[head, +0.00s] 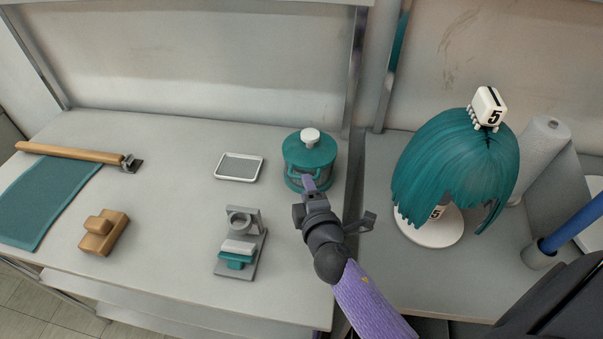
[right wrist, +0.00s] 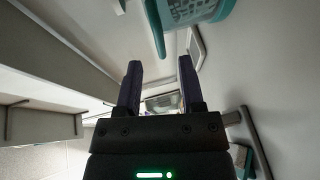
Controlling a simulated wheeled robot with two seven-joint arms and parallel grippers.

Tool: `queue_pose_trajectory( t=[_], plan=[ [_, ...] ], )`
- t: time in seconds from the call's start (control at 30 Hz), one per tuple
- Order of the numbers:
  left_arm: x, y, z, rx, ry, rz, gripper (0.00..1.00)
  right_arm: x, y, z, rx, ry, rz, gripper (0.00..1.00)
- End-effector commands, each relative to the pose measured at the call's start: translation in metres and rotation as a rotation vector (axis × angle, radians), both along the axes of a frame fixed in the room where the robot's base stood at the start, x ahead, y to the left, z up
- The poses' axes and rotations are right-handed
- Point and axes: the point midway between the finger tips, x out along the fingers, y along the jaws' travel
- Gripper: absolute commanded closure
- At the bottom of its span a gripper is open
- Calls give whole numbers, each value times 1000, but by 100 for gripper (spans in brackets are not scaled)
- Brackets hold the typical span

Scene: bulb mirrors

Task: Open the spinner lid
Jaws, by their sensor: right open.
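The spinner (head: 296,172) is a teal pot with a see-through side, standing near the right end of the left table. Its teal lid (head: 297,150) sits on top, with a white knob (head: 310,136) in the middle. A teal handle (head: 291,167) shows on its side. My right gripper (head: 308,183) is at the spinner's near side, below lid height, and hides part of it. In the right wrist view the gripper (right wrist: 160,68) is open and empty. The spinner's basket-like side (right wrist: 193,11) shows there beyond the fingertips. I cannot tell whether they touch. My left gripper is out of view.
A white-rimmed tray (head: 239,167) lies left of the spinner. A grey stand (head: 250,262) is nearer. A wooden block (head: 104,233) and teal cloth (head: 45,200) are farther left. A teal wig (head: 455,165) on a stand and a white roll (head: 543,160) are right.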

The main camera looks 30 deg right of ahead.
Motion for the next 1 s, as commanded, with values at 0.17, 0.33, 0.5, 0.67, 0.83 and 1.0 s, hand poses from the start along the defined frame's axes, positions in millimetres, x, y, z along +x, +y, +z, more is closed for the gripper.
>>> queue_pose_trajectory(
  t=[0.17,0.33,0.5,0.67,0.83,1.0],
  plan=[
    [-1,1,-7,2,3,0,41,32,-8,-8,1,0,-1,50],
    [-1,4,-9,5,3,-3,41,44,-11,-9,3,0,-2,50],
    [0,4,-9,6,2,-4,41,46,-12,-9,3,1,-2,50],
    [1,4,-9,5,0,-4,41,46,-12,-9,3,1,-2,63],
    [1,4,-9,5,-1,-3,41,46,-12,-9,3,1,-2,99],
    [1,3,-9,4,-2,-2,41,45,-12,-10,4,2,-2,100]
  ],
)
